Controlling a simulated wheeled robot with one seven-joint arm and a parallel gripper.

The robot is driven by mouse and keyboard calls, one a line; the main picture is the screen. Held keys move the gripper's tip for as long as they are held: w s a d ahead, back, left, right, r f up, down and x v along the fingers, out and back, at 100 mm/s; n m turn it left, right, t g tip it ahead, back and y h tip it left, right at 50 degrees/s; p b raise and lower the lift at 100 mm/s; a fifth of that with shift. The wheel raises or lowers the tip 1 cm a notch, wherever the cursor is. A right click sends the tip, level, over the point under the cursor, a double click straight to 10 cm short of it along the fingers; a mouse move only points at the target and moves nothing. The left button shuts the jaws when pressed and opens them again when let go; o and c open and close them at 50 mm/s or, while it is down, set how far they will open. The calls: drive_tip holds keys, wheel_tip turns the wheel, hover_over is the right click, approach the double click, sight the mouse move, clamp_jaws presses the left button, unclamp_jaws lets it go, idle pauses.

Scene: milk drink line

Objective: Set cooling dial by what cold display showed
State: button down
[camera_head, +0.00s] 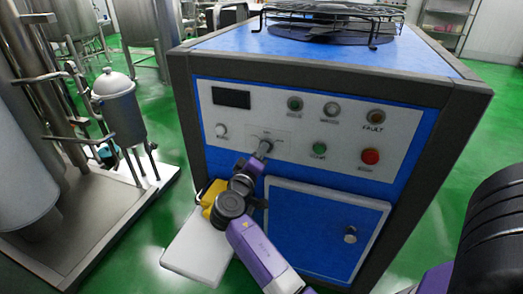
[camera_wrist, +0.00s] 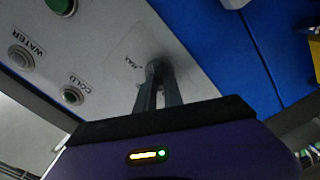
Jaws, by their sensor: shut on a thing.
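The cooling dial (camera_wrist: 156,66) sits on the grey control panel of a blue machine, with a small "MAX" mark beside it in the wrist view. My gripper (camera_head: 261,153) reaches up to the panel from below in the head view. Its two dark fingers (camera_wrist: 157,88) are shut on the dial and hide much of it, so I cannot tell its setting. A dark display (camera_head: 231,97) is at the panel's upper left, with no readable figures. A round lamp or button labelled "COLD" (camera_wrist: 72,95) shows in the wrist view.
A blue door (camera_head: 320,225) is below. A yellow object (camera_head: 211,195) is by my wrist. Steel tanks stand left.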

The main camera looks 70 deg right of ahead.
idle(0.4)
drive_tip(key=c, duration=1.5)
unclamp_jaws()
drive_tip(key=shift+o, duration=0.2)
drive_tip(key=a, duration=0.8)
drive_tip(key=shift+s+b, duration=0.25)
drive_tip(key=shift+b, duration=0.1)
drive_tip(key=shift+d, duration=0.1)
